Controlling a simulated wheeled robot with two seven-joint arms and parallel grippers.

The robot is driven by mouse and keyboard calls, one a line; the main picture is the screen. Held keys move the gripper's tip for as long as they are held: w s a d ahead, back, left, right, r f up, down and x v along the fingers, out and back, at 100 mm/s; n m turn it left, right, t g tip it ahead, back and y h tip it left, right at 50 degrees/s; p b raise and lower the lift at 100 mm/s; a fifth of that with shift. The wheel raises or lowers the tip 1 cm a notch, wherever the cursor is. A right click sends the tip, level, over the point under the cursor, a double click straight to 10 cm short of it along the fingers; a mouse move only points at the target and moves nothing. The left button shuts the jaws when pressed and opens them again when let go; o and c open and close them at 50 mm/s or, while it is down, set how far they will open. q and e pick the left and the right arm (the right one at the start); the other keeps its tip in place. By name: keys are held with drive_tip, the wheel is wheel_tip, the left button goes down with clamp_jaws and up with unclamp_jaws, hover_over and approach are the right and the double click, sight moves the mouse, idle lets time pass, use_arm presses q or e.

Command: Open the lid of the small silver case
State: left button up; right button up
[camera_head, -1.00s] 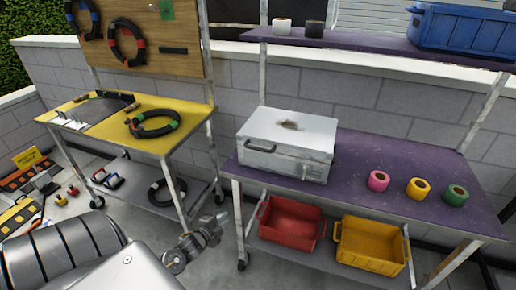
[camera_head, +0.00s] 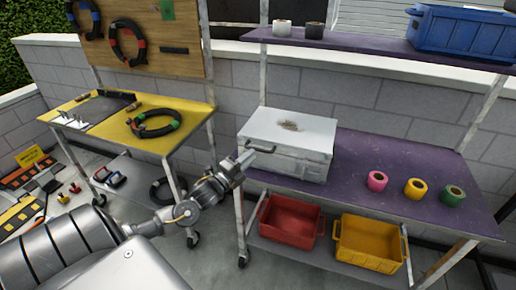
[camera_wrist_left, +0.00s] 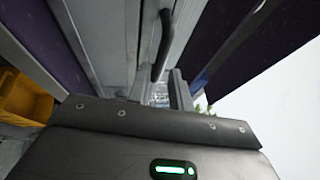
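The silver case (camera_head: 300,150) stands on the left part of the purple tabletop, with its lid down. A dark handle (camera_head: 259,146) is on its front left. A dark patch marks the lid. My left gripper (camera_head: 246,158) is at the case's front left corner, close to the handle. In the left wrist view the handle (camera_wrist_left: 163,40) lies just beyond the fingers of the left gripper (camera_wrist_left: 160,88). The fingers look apart, with a narrow gap and nothing held between them. Whether they touch the case is unclear. My right gripper is not in view.
The purple table (camera_head: 400,185) carries pink (camera_head: 377,181), yellow (camera_head: 416,188) and green (camera_head: 453,195) tape rolls. Red (camera_head: 289,221) and yellow (camera_head: 367,243) bins sit below. A yellow workbench (camera_head: 185,115) stands left. A shelf with a blue crate (camera_head: 462,32) hangs above.

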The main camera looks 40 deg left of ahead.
sight(258, 150)
use_arm(q)
drive_tip(key=w, duration=0.3)
drive_tip(key=w+p, duration=0.1)
drive_tip(key=w, duration=0.1)
drive_tip(key=shift+d+r, duration=0.2)
drive_tip(key=shift+r, duration=0.2)
clamp_jaws()
